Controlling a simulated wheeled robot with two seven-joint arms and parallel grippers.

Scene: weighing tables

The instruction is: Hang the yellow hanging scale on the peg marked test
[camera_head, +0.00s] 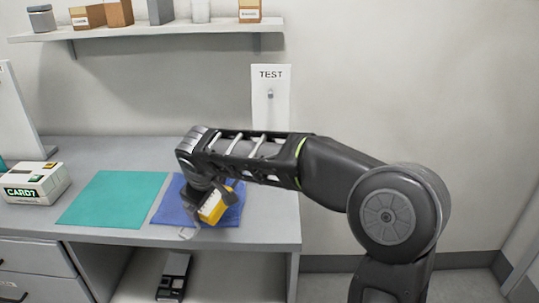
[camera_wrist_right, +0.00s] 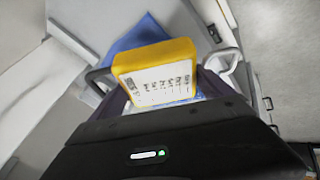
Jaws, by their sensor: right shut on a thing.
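The yellow hanging scale (camera_head: 214,208) is held tilted by my right gripper (camera_head: 208,205), low over the blue mat (camera_head: 172,208). In the right wrist view the scale (camera_wrist_right: 155,60) shows a yellow frame around a white face with dark marks, between the jaws. The peg (camera_head: 270,94) sticks out from a white panel marked TEST (camera_head: 271,74) on the wall, above and right of the gripper. My left gripper is not in view.
A teal mat (camera_head: 112,197) lies left of the blue one. A device reading CARD7 (camera_head: 35,183) stands at the counter's left. A wall shelf (camera_head: 150,31) with boxes and jars is above. A dark object (camera_head: 173,277) shows below the counter (camera_head: 280,215).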

